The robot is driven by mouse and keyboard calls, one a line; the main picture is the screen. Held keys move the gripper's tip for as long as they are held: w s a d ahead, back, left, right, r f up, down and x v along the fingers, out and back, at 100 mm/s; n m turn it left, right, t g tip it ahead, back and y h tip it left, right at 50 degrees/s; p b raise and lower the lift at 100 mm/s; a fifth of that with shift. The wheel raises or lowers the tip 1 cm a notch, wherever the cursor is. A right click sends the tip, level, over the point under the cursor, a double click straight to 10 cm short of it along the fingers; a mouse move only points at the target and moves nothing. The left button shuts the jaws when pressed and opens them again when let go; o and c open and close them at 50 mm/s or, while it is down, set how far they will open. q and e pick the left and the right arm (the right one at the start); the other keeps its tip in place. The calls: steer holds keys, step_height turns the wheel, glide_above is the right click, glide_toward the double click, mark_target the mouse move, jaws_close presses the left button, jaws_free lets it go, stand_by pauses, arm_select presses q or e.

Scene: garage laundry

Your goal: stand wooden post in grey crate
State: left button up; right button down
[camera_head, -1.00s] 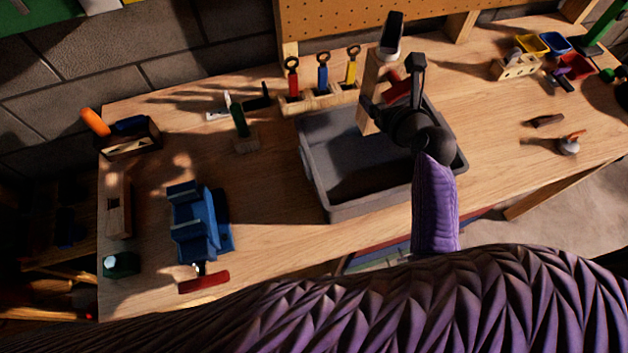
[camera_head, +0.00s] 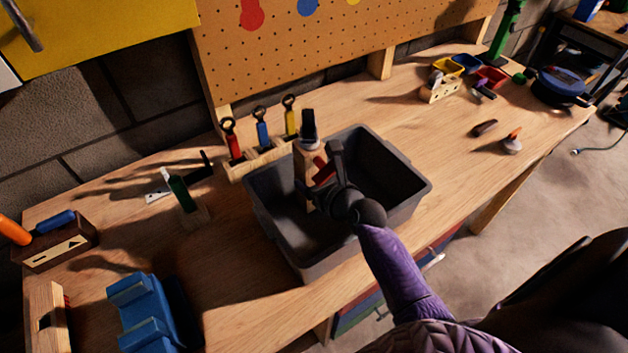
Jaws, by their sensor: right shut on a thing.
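The grey crate (camera_head: 407,208) stands open on the workbench in the middle of the view. The wooden post (camera_head: 301,172) is close to upright at the crate's left side, its lower part inside the crate. I cannot tell whether its foot touches the crate floor. My right gripper (camera_head: 322,178) is shut on the post, over the crate, and hides part of it. A dark piece (camera_head: 309,127) shows at the post's top, and a red part (camera_head: 323,170) shows beside the gripper. My left gripper is not in view.
A wooden rack (camera_head: 252,162) with red, blue and yellow-handled tools stands just behind the crate. A green-handled tool (camera_head: 181,192) and a blue vise-like thing (camera_head: 143,315) are to the left. The bench right of the crate is mostly clear, with small tools (camera_head: 512,142) farther off.

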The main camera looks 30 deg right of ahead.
steer(key=shift+c, duration=1.9)
jaws_free()
steer(key=shift+f, duration=0.15)
steer(key=o, duration=0.4)
steer(key=p+v, duration=0.3)
steer(key=v, duration=0.9)
